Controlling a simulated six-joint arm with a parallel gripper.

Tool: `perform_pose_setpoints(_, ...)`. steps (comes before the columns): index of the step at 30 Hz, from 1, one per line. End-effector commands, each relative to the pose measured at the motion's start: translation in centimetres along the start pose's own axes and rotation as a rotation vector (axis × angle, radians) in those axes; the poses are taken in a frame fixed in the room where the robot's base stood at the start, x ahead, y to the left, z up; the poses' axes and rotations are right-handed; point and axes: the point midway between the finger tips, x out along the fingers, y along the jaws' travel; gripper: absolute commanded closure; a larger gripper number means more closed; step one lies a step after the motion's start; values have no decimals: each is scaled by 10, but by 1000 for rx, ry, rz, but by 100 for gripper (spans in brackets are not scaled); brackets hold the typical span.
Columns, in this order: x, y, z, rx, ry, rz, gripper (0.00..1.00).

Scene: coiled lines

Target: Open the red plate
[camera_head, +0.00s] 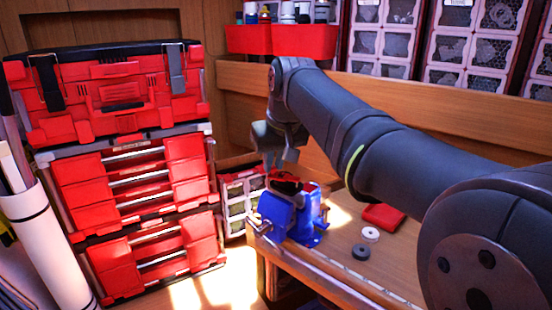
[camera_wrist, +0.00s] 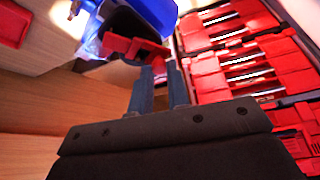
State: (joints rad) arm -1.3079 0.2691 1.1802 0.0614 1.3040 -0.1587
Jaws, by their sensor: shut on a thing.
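The red plate (camera_wrist: 130,47) is at the top of the blue vise (camera_wrist: 152,10) in the wrist view, right at my fingertips. In the head view the red plate (camera_head: 286,185) shows small and dark-edged on the vise (camera_head: 283,215), at the bench's left end. My gripper (camera_head: 273,165) comes down from above it. In the wrist view the two blue-grey fingers of my gripper (camera_wrist: 160,66) stand a little apart, shut on the red plate's edge. The fingers hide part of that edge, so the exact contact is unclear.
A stack of red toolboxes (camera_head: 135,180) stands left of the bench. A grey ring (camera_head: 361,251), a white ring (camera_head: 370,234) and a red box (camera_head: 384,216) lie on the wooden bench right of the vise. Drawer cabinets (camera_head: 378,40) and red bins (camera_head: 303,40) line the back.

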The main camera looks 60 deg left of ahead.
Motion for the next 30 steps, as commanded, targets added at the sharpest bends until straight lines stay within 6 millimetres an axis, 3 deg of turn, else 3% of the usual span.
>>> perform_pose_setpoints(30, -17, -7, 42, -889, -1, -370, 100)
